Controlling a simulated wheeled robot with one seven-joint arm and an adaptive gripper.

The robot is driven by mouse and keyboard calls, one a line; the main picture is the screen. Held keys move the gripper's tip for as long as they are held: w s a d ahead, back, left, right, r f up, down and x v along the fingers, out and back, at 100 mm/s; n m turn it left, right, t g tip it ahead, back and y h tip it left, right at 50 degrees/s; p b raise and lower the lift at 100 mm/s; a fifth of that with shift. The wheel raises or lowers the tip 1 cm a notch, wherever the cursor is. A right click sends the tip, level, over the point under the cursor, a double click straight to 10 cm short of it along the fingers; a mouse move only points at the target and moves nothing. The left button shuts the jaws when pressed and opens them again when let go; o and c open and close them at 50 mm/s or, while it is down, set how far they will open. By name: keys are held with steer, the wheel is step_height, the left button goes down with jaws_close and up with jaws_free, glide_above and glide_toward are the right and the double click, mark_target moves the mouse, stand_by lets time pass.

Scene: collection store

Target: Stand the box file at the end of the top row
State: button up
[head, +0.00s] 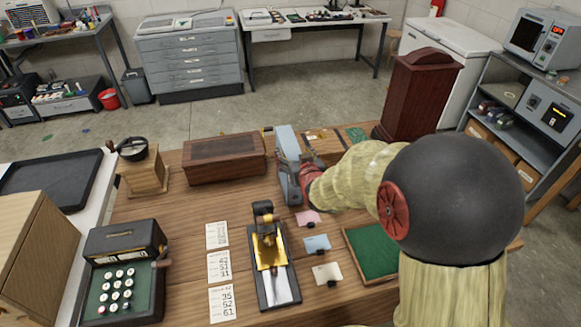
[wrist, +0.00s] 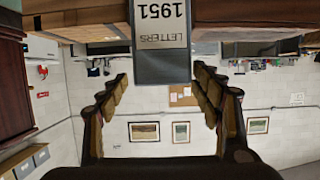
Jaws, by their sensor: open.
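The grey box file (head: 287,142) stands upright near the far edge of the wooden table, beside a long brown wooden case. In the wrist view the box file (wrist: 161,70) shows its label, "LETTERS 1951", upside down. My gripper (head: 291,186) is on the near side of the box file. In the wrist view my gripper (wrist: 161,74) is open, with one finger on each side of the file's end and gaps between. I cannot tell how far the fingers reach along it. I can make out no row of box files in either view.
The brown case (head: 225,158) is close on the left of the file. A tall dark red wooden cabinet (head: 416,95) stands at the right. A brass-and-black press (head: 269,255), cards and a green-lined tray (head: 373,252) lie nearer. A grey shelf unit (head: 487,133) is far right.

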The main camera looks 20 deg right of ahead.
mark_target(289, 147)
steer(key=x, duration=0.2)
steer(key=b+x, duration=0.1)
steer(key=x, duration=0.1)
steer(key=b+x, duration=0.1)
steer(key=x, duration=0.2)
steer(key=shift+s+a+f, duration=0.15)
steer(key=shift+f, duration=0.15)
steer(key=shift+w, duration=0.3)
steer(key=c, duration=0.3)
jaws_close()
stand_by(0.3)
steer(key=shift+r, duration=0.1)
